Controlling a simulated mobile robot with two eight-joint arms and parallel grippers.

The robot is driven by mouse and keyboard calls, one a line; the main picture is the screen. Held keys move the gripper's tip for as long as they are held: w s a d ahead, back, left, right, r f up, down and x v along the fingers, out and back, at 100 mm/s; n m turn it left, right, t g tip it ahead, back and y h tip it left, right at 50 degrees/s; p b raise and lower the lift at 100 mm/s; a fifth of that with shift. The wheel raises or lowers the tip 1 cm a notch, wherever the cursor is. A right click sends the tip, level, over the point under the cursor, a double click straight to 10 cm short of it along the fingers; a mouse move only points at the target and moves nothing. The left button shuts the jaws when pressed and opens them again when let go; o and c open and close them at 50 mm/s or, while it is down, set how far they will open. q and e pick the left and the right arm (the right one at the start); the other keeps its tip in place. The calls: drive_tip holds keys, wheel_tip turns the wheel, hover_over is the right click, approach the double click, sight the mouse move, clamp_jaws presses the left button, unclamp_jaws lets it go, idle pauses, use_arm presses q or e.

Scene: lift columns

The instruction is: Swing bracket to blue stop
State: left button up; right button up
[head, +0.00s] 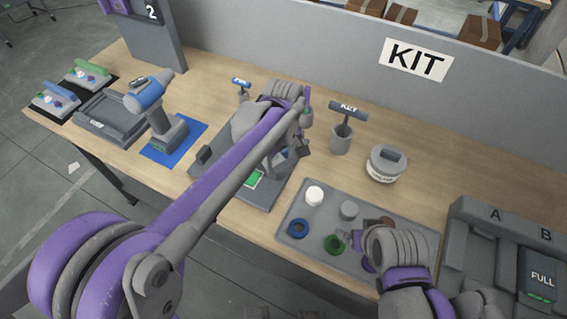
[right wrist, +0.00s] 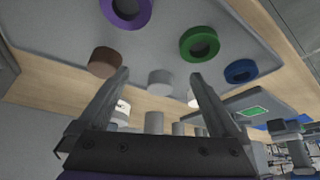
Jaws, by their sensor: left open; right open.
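A grey fixture plate (head: 228,186) with a green square pad (head: 254,179) lies mid-table in the head view. The plate and green pad also show in the right wrist view (right wrist: 254,112). My left gripper (head: 285,160) is open, low over the right part of the plate. My left forearm and wrist hide much of the fixture, so I cannot make out the bracket or the blue stop clearly.
The tray holds a blue ring (head: 298,228), a green ring (head: 335,244), a white cylinder (head: 314,195) and other parts. A KEY tool (head: 348,112) stands in a cup behind. A lidded tub (head: 386,165) stands right of it. A drill (head: 158,110) stands left, on a blue mat.

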use_arm(q)
wheel_tip(320, 180, up, 9)
drive_tip(key=shift+f, duration=0.15)
idle(0.9)
drive_tip(key=s+a+f+m+t, duration=0.2)
drive_tip(key=s+a+f, duration=0.3)
drive_tip(key=s+a, duration=0.3)
drive_tip(key=s+a+f+m+t, duration=0.3)
drive_tip(key=s+a+f+m, duration=0.2)
drive_tip(key=s+a, duration=0.4)
drive_tip(key=shift+s+a, duration=0.2)
drive_tip(key=shift+s, duration=0.75)
